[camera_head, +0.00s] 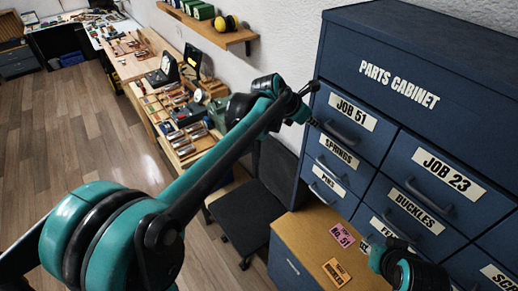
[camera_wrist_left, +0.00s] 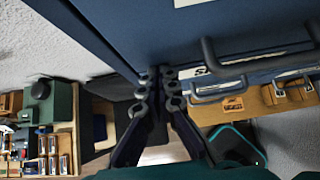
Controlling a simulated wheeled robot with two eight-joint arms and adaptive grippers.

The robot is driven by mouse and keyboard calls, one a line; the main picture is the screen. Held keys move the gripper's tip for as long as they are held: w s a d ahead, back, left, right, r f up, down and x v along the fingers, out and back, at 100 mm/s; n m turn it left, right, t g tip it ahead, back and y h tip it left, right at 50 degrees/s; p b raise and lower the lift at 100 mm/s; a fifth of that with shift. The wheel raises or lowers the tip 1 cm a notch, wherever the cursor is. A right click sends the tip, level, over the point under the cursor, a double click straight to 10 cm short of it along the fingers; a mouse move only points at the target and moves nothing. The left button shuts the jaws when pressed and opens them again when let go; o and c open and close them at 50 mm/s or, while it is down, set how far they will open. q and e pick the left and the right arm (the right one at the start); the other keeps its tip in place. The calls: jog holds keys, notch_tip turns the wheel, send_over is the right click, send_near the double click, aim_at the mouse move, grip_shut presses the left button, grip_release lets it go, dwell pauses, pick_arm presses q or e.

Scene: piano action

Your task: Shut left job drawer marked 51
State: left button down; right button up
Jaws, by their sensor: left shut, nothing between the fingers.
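The JOB 51 drawer (camera_head: 349,117) is at the upper left of the blue parts cabinet, with a white label and a dark bar handle (camera_head: 341,135). I cannot tell surely how far its front stands out. My left gripper (camera_head: 311,87) is shut and empty at the drawer's upper left edge; I cannot tell whether it touches. In the left wrist view its closed fingers (camera_wrist_left: 159,88) lie just beside a blue front, with a bar handle (camera_wrist_left: 255,62) to their right. My right gripper is not in view; only part of my right arm shows at lower right.
The SPRINGS drawer (camera_head: 337,154) and PINS drawer (camera_head: 328,181) are below, the JOB 23 drawer (camera_head: 437,180) to the right. A wooden-topped cabinet (camera_head: 300,232) stands below them. A dark chair (camera_head: 245,213) and a cluttered workbench (camera_head: 150,105) are to the left.

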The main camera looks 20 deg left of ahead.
pick_arm(q)
jog(key=v, duration=1.2)
jog(key=s+a+f+m+y+b, duration=0.1)
jog(key=s+f+m+b, duration=0.6)
jog(key=f, duration=1)
jog(key=s+a+f+m+y+b, duration=0.2)
jog(key=s+a+f+m+b, duration=0.2)
jog(key=s+f+m+b, duration=0.3)
jog(key=s+a+f+m+y+b, duration=0.2)
jog(key=s+f+m+b, duration=0.6)
jog(key=f, duration=1.9)
jog(key=a+m+b, duration=0.1)
jog(key=m+b, duration=0.5)
jog(key=b, duration=0.3)
jog(key=shift+f+m+b, duration=0.35)
jog(key=shift+m+b, duration=0.05)
jog(key=shift+d, duration=0.15)
